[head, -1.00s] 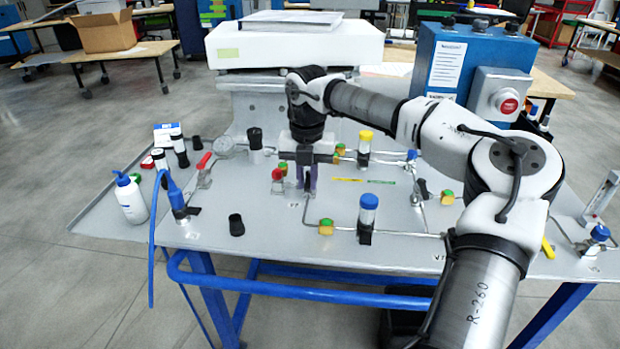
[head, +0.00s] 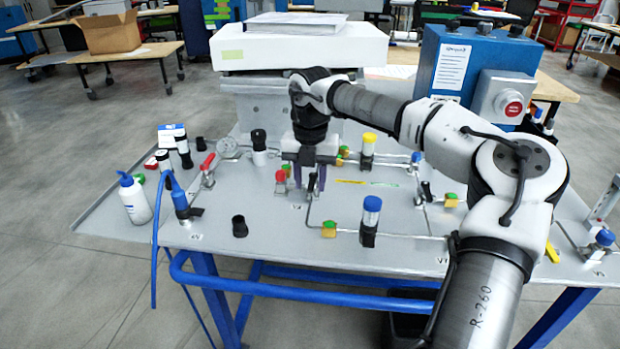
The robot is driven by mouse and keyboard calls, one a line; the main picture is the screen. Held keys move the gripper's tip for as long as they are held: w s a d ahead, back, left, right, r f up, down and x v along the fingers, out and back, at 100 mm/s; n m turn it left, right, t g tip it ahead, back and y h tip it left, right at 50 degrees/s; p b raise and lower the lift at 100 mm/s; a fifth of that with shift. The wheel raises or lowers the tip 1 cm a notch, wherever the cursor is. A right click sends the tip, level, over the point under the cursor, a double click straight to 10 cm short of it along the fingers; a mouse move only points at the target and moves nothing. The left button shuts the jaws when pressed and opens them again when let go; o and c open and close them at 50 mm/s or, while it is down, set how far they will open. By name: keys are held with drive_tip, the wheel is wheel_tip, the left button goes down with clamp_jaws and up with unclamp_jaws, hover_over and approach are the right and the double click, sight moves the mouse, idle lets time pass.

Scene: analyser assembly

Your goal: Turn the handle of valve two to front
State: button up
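My gripper (head: 309,180) points straight down over the middle-left of the grey panel, in front of the white box. Its purple fingers show a gap between them, close to the pipework. A valve with a red part (head: 281,181) stands just left of the fingers. A small label (head: 296,207) lies on the panel in front of it, too small to read surely. The handle of valve two cannot be made out; the gripper may hide it. I cannot tell whether the fingers touch anything.
A red-handled valve (head: 207,166) and a gauge (head: 228,148) stand to the left. A blue-capped cylinder (head: 370,218) and a yellow-capped one (head: 368,147) stand to the right. A white bottle (head: 134,200) and a black cup (head: 239,226) are at the left. A blue control box (head: 476,62) stands behind.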

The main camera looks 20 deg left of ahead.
sight(310, 187)
wheel_tip(310, 187, up, 14)
idle(0.4)
drive_tip(key=shift+f, duration=0.1)
idle(1.1)
